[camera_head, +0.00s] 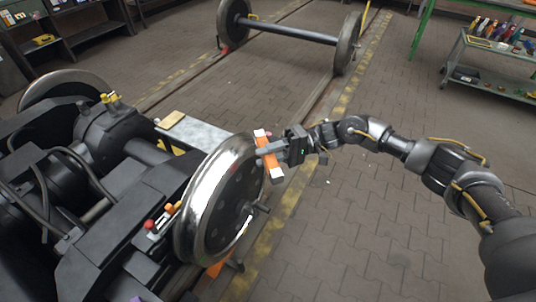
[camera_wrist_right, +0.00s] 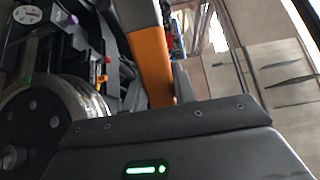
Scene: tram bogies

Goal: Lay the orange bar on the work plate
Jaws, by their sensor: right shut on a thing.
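The orange bar (camera_head: 270,163) has pale ends. My right gripper (camera_head: 271,149) is shut on it and holds it in the air beside the near wheel (camera_head: 218,200) of the bogie. In the right wrist view the orange bar (camera_wrist_right: 151,62) stands out beyond the dark gripper body, and the fingertips are hidden. A light grey plate (camera_head: 205,132), which looks like the work plate, lies behind the wheel, to the left of the bar and apart from it. The wheel hides part of the plate. My left gripper is not in view.
A tan block (camera_head: 171,119) lies at the plate's far left end. The dark bogie frame (camera_head: 120,200) with cables fills the left. A loose wheelset (camera_head: 290,33) stands on the rails behind. A tool trolley (camera_head: 490,65) stands at the upper right. The paved floor is clear.

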